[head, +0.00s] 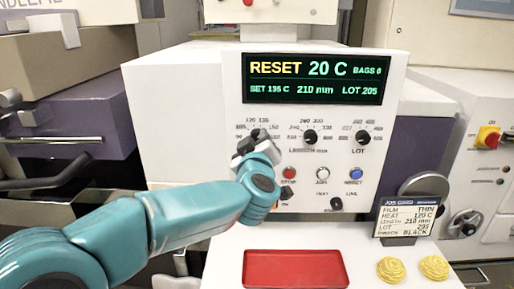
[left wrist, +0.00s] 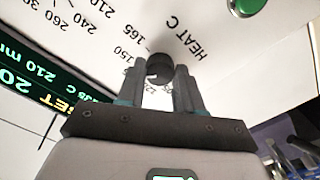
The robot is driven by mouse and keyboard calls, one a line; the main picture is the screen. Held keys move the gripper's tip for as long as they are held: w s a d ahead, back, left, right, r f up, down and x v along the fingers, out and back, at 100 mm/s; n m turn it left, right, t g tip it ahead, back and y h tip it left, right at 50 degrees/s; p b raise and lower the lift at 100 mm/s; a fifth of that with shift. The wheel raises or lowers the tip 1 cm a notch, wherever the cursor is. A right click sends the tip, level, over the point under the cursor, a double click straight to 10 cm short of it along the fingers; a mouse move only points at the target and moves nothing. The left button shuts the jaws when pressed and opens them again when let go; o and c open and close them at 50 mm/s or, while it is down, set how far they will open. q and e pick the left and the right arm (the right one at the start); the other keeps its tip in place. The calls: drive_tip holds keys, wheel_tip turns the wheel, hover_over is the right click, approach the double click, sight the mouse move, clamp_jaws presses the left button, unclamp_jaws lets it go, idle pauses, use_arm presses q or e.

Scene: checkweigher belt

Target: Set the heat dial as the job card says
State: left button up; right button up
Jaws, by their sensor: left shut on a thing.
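The heat dial (left wrist: 159,68) is a dark round knob beside the words HEAT C in the left wrist view. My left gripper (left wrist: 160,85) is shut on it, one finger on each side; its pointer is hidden. In the head view my left gripper (head: 257,146) covers the dial on the white panel. The job card (head: 409,217) reads film THIN, heat 120 C, length 210 mm, lot 205, ribbon BLACK. The display (head: 316,79) reads RESET, 20 C, bags 0, 210 mm, lot 205; its set heat looks like 135 C but is small. My right gripper is not in view.
The length dial (head: 310,137) and lot dial (head: 362,138) sit right of the heat dial. Below are a red stop button (head: 289,174), a white button (head: 322,174) and a blue reset button (head: 355,174). A red tray (head: 294,269) and two yellow coils (head: 391,269) lie on the shelf.

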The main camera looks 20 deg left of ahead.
use_arm(q)
drive_tip(key=n+b, duration=0.3)
drive_tip(key=n, duration=0.3)
drive_tip(key=shift+n, duration=0.3)
drive_tip(key=shift+n+b, duration=1.35)
drive_tip(key=shift+n, duration=0.95)
drive_tip(key=o, duration=1)
drive_tip(key=shift+s, duration=0.1)
drive_tip(key=shift+o, duration=0.2)
drive_tip(key=shift+s+d, duration=0.15)
drive_tip(key=shift+s, duration=0.2)
drive_tip(key=b+v, duration=0.2)
drive_tip(key=v, duration=1.3)
drive_tip(key=shift+s+b, duration=0.3)
